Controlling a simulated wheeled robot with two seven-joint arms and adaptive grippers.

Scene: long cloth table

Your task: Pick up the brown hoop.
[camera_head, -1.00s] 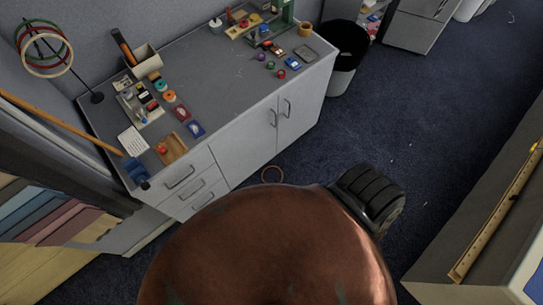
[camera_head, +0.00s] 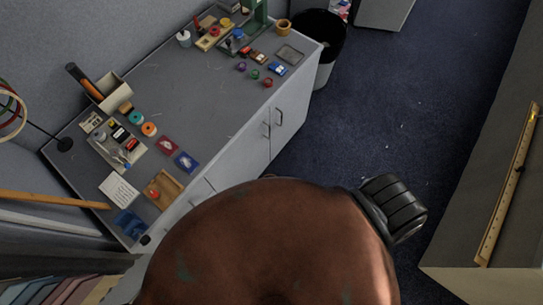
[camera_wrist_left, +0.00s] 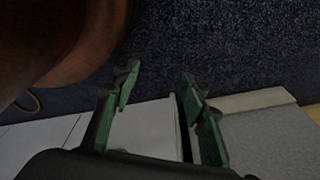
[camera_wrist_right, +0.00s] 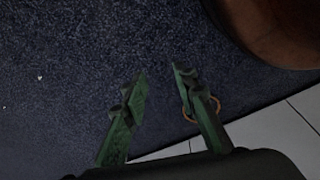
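The brown hoop, a thin light-brown ring, lies on the dark blue carpet by the white cabinet fronts. Part of the hoop shows in the right wrist view (camera_wrist_right: 218,112), behind a finger of my right gripper (camera_wrist_right: 160,76). Part of it also shows at the left of the left wrist view (camera_wrist_left: 36,102), beside my brown body. In the head view my body hides it. My right gripper is open and empty, its fingers pointing toward the carpet. My left gripper (camera_wrist_left: 160,77) is open and empty, with the carpet and cabinet beyond its fingers.
A grey counter (camera_head: 190,95) with many small items stands at the left. Coloured rings (camera_head: 10,112) hang on a stand at the far left. Another table (camera_head: 465,215) is at the right. Open carpet (camera_head: 390,120) lies between.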

